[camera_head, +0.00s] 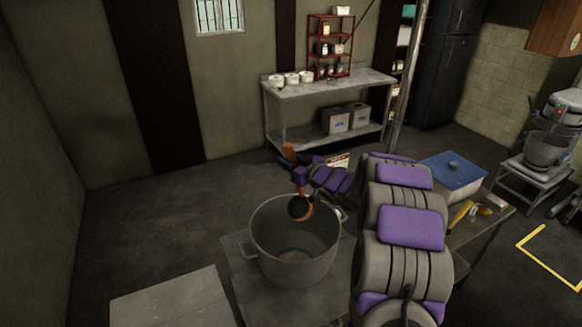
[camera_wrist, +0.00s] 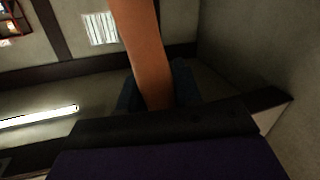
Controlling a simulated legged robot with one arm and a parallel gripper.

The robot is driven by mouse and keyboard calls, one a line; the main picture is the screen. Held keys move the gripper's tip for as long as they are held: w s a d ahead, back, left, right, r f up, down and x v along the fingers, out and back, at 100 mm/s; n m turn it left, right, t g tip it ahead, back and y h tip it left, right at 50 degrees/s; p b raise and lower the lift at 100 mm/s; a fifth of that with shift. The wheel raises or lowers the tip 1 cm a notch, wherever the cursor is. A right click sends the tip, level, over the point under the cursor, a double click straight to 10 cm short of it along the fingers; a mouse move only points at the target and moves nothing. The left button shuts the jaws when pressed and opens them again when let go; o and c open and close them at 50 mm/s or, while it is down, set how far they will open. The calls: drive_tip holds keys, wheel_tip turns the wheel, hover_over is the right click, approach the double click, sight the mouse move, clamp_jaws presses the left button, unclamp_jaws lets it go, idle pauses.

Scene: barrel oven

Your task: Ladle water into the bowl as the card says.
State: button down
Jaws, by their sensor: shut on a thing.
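My gripper (camera_head: 289,158) is shut on the orange handle of a ladle; the handle (camera_wrist: 143,50) runs up between the dark jaws in the wrist view. The ladle's dark round cup (camera_head: 299,207) shows over the mouth of a large grey metal pot (camera_head: 262,265), near its far rim. I cannot tell whether the cup holds water or how much water is in the pot. A small pale printed piece (camera_head: 339,160) shows behind my arm; I cannot read it or tell if it is the card. I cannot make out the task's bowl with certainty; my arm hides part of the scene.
A mixer with a metal bowl (camera_head: 546,150) stands farther right. A grey workbench (camera_head: 335,88) with a red rack is at the back. A pale slab (camera_head: 170,300) lies front left.

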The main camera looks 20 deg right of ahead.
drive_tip(key=shift+s+a+f+n+b, duration=0.15)
drive_tip(key=shift+n+b, duration=0.35)
drive_tip(key=shift+b, duration=1.5)
drive_tip(key=s+a+f+n+h+b, duration=0.1)
drive_tip(key=s+a+f+n+b, duration=0.2)
drive_tip(key=a+f+n+b, duration=0.5)
drive_tip(key=shift+a+f+n+h+b, duration=0.3)
drive_tip(key=shift+a+n+b, duration=1.35)
drive_tip(key=shift+b, duration=3.55)
drive_tip(key=shift+a+m, duration=0.4)
drive_tip(key=shift+m, duration=0.05)
drive_tip(key=shift+s+a+r, duration=0.1)
drive_tip(key=shift+r, duration=0.05)
